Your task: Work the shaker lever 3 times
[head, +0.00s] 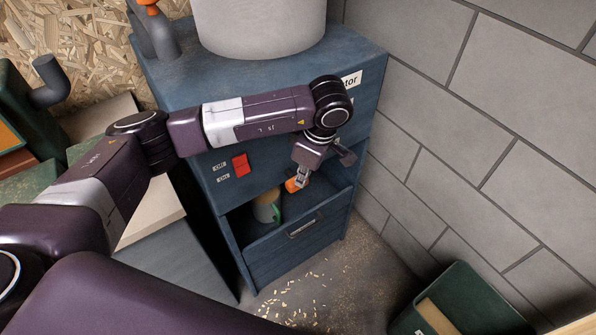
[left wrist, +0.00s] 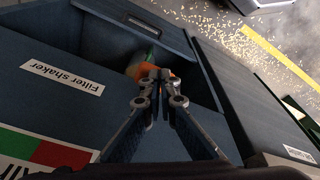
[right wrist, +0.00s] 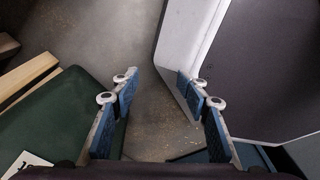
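The shaker lever's orange grip (head: 291,185) shows at the front of the blue extractor cabinet (head: 215,170), above its open lower compartment. In the left wrist view the orange grip (left wrist: 136,70) shows on both sides of my fingertips, beside a "Filter shaker" label (left wrist: 62,77). My left gripper (head: 301,178) has its fingers drawn close together on the grip; it also shows in the left wrist view (left wrist: 158,76). The lever's shaft is mostly hidden. My right gripper (right wrist: 155,85) is open and empty, away from the cabinet.
A mug-like green and tan object (head: 266,208) stands in the open compartment behind a low front panel (head: 300,245). A red switch (head: 240,165) is on the cabinet face. A block wall (head: 480,110) closes the right side. A green bin (head: 465,300) stands at lower right. Chips litter the floor.

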